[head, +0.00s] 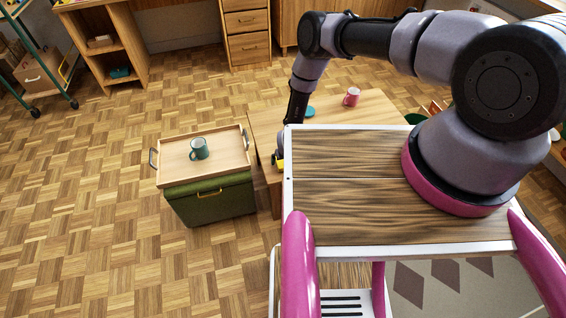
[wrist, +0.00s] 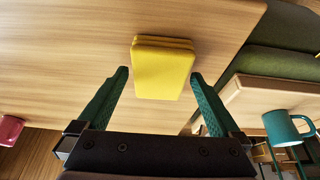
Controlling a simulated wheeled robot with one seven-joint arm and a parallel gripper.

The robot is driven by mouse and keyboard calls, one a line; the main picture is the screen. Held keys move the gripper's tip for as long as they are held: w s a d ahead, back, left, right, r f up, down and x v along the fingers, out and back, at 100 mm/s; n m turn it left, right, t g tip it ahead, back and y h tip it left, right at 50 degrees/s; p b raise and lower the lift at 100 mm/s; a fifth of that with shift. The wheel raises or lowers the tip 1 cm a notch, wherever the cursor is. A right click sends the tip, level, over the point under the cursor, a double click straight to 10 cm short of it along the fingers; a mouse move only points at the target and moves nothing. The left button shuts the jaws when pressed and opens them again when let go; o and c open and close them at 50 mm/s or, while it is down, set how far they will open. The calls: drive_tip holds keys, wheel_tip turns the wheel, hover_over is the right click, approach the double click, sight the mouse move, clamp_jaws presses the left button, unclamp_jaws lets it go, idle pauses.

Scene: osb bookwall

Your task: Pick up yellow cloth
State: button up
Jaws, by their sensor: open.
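The yellow cloth (wrist: 163,70) is a folded stack lying on a light wooden table (wrist: 60,55), near one edge of the tabletop. In the wrist view my gripper (wrist: 160,82) is open, with a green finger on each side of the cloth and a gap to it on both sides. The fingers look apart from the cloth. In the head view only a small yellow patch (head: 280,163) shows beside my wrist, at the table's left edge; most of the cloth and my fingers are hidden there.
A wooden tray (head: 175,165) with a teal mug (head: 199,149) rests on a green ottoman (head: 212,203) left of the table. A pink mug (head: 351,97) and a teal round item (head: 309,112) are on the table. Floor at the left is clear.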

drive_tip(key=shift+f, duration=0.15)
drive_tip(key=c, duration=1.3)
wheel_tip(320, 180, up, 10)
drive_tip(key=shift+r, duration=0.25)
drive_tip(key=shift+c, duration=0.2)
